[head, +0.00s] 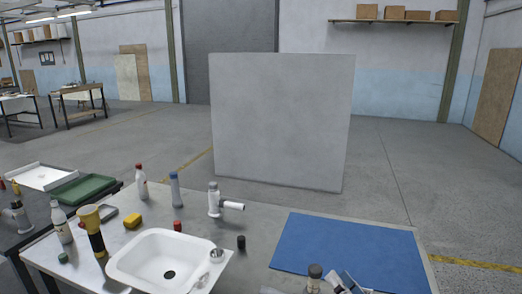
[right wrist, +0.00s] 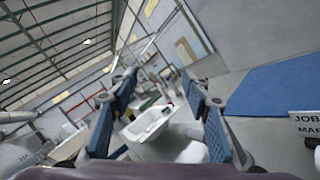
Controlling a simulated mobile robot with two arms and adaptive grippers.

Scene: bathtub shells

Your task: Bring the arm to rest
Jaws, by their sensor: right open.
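My right gripper (head: 343,283) shows only in part at the bottom edge of the head view, over the front of the blue mat. In the right wrist view its two blue-padded fingers (right wrist: 163,95) stand wide apart with nothing between them. The white tub shell (right wrist: 150,124) shows beyond the fingers, some way off. My left gripper is not in view.
The blue mat (head: 345,243) is largely bare. A yellow-and-black tool (head: 92,230), a yellow block (head: 133,221), bottles (head: 141,181) and a dark cap (head: 241,242) stand around the tub. A large grey panel (head: 282,120) stands behind the table. A green tray (head: 83,189) is at left.

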